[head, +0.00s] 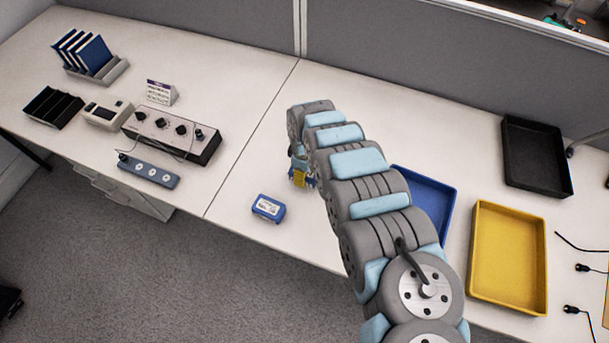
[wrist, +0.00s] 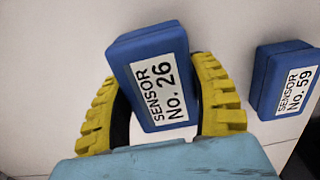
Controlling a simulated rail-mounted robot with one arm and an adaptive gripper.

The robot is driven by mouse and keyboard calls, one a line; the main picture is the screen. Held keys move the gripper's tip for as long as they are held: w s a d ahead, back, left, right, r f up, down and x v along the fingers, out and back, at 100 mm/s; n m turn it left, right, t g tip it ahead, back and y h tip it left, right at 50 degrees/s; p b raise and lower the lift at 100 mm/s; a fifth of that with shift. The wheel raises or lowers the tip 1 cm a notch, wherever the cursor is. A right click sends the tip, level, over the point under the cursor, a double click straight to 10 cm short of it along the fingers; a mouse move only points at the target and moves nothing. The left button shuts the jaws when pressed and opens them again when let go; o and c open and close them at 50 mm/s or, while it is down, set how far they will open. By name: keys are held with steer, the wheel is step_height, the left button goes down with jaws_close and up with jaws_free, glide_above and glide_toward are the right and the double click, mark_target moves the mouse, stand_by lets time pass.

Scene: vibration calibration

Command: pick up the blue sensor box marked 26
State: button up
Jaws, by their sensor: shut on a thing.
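The blue sensor box marked 26 (wrist: 150,50) sits between the two yellow fingers of my gripper (wrist: 165,95) in the wrist view. Its white label reads "SENSOR No. 26" and faces the camera. The gripper is shut on it, with a finger against each side. In the head view my gripper (head: 302,179) is at the table, and my arm hides most of it; a bit of blue shows beside the yellow fingers. I cannot tell whether the box touches the table.
A second blue box, marked 59 (wrist: 268,75), lies to the right; it also shows in the head view (head: 268,208). A blue tray (head: 440,200), a yellow tray (head: 540,270) and a black tray (head: 545,130) are on the right. A knobbed instrument (head: 205,150) stands left.

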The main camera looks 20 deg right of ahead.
steer(key=s+a+r+p, duration=0.4)
steer(key=s+r+p, duration=0.6)
steer(key=s+p, duration=0.3)
steer(key=p, duration=0.2)
steer(key=shift+s+a+p, duration=0.15)
steer(key=shift+a+p, duration=0.05)
steer(key=shift+p, duration=0.1)
